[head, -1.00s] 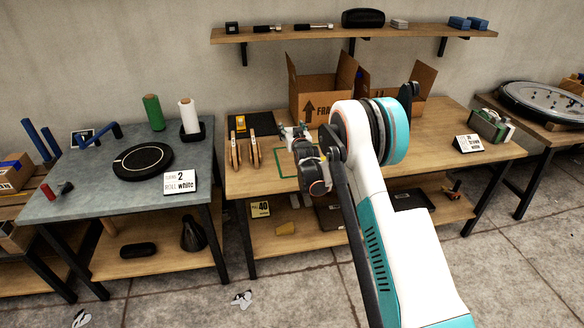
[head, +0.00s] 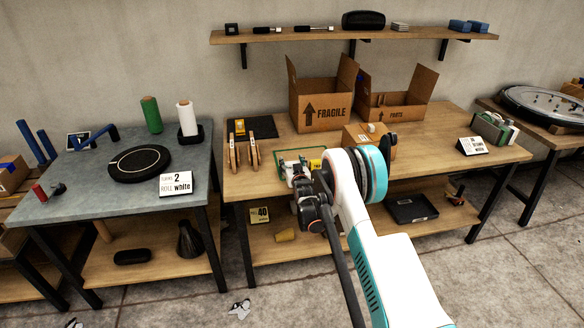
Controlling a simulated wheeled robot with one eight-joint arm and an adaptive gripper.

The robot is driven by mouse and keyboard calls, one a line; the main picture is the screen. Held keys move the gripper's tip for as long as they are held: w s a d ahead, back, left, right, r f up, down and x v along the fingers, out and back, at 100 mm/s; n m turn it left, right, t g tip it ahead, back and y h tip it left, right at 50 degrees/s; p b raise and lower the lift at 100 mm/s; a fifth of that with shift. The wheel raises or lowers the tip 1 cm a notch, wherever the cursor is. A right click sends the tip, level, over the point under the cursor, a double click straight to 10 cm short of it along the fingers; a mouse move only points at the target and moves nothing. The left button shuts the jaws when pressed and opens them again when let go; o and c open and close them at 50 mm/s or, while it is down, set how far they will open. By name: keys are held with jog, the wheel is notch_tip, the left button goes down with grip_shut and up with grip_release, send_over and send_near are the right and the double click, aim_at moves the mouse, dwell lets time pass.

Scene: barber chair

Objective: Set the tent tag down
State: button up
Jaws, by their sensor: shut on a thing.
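My gripper (head: 297,174) is low over the front of the middle workbench, at the green outlined area (head: 287,154). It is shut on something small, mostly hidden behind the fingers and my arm. A small yellow piece with dark marks (head: 316,165) shows just right of the fingers. It looks like the tent tag, but I cannot read it or tell whether it touches the bench top.
A small carton (head: 366,142) stands right of my gripper, partly behind my arm. Wooden clamps (head: 243,154) stand close on the left. The FRAGILE box (head: 322,98) and a second open box (head: 395,95) stand behind. A white card (head: 472,146) stands at right.

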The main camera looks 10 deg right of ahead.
jog(key=shift+f, duration=0.25)
jog(key=o, duration=0.8)
jog(key=shift+c, duration=0.2)
jog(key=shift+s, duration=0.1)
